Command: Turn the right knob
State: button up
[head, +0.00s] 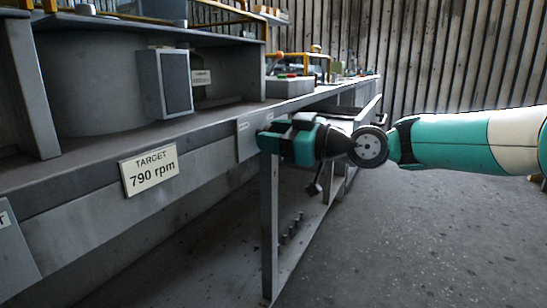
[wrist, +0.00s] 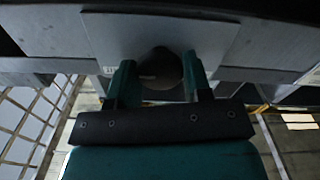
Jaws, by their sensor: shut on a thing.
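A dark round knob (wrist: 160,70) shows in the wrist view between the two green fingers of my gripper (wrist: 159,62). The fingers are shut on it, one on each side. It sits on a grey plate (wrist: 125,35) on the bench's front. In the head view my gripper (head: 268,138) is at the right-hand grey plate (head: 247,143), and its body hides the knob there. A sign (head: 150,170) reading "TARGET 790 rpm" hangs on the bench front, left of my gripper. The knob's pointer or marks cannot be seen.
Another labelled grey plate (head: 14,262) shows at the far left of the bench front. A dark panel box (head: 165,84) stands on the bench (head: 205,118). A bench leg (head: 269,225) is below my gripper. The floor (head: 430,230) at right is clear.

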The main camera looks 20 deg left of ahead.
jog(key=n+b, duration=0.7)
jog(key=b, duration=0.1)
jog(key=shift+f+n, duration=0.1)
jog(key=shift+n, duration=0.2)
dwell(0.4)
jog(key=o, duration=0.9)
jog(key=d, duration=0.5)
jog(key=s+d+p, duration=0.1)
jog(key=d, duration=1.1)
jog(key=shift+s+d, duration=0.2)
jog(key=shift+d, duration=0.05)
